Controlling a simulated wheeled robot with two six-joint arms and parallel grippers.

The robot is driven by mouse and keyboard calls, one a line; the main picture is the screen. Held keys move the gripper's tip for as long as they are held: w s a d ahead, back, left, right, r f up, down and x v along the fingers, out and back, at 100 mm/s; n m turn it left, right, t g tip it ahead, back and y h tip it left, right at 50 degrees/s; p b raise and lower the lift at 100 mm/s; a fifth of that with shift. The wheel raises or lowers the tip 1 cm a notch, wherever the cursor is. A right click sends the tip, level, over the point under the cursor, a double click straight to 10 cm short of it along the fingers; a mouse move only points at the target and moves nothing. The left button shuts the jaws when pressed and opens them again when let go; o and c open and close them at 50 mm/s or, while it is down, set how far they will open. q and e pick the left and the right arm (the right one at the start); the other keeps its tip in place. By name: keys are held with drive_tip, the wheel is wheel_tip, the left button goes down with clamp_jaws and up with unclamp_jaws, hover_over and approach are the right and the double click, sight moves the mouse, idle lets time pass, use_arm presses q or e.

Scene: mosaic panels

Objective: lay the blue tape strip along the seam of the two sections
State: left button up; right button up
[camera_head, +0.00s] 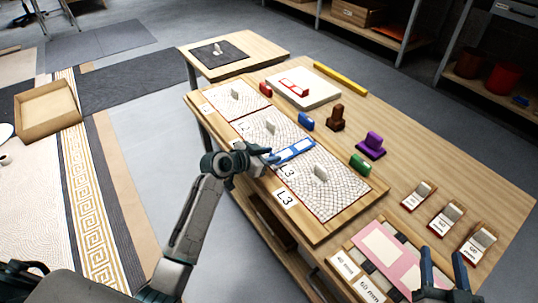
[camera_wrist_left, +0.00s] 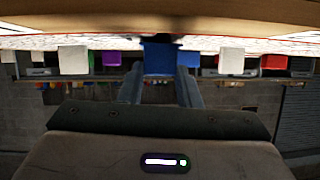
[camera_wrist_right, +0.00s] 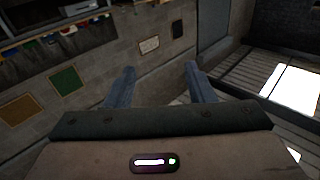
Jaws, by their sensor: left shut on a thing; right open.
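The blue tape strip (camera_head: 296,150) lies across the boundary between the middle mosaic section (camera_head: 262,124) and the near mosaic section (camera_head: 325,195). Whether it touches the surface along its whole length cannot be told. My left gripper (camera_head: 268,157) is shut on the strip's left end, at the panel's left edge. In the left wrist view the blue strip (camera_wrist_left: 160,58) sits between the fingers. The strip and gripper hide the seam beneath. My right gripper (camera_head: 443,272) is open and empty near the table's front right; its fingers also show empty in the right wrist view (camera_wrist_right: 160,85).
Upright pale handles stand on the sections. Red, blue and green blocks (camera_head: 360,163), a brown stamp (camera_head: 336,118) and a purple one (camera_head: 371,146) line the panel's right side. A pink sheet (camera_head: 385,250) lies near my right gripper, with several labelled blocks (camera_head: 418,196) beyond it.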

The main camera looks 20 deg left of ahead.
use_arm(q)
drive_tip(key=shift+f, duration=0.1)
use_arm(e)
drive_tip(key=shift+r, duration=0.2)
use_arm(q)
drive_tip(key=shift+f, duration=0.2)
drive_tip(key=o, duration=1)
use_arm(e)
drive_tip(key=shift+w+d+r+t, duration=0.1)
drive_tip(key=shift+w+r+t, duration=0.1)
drive_tip(key=shift+r+t, duration=0.65)
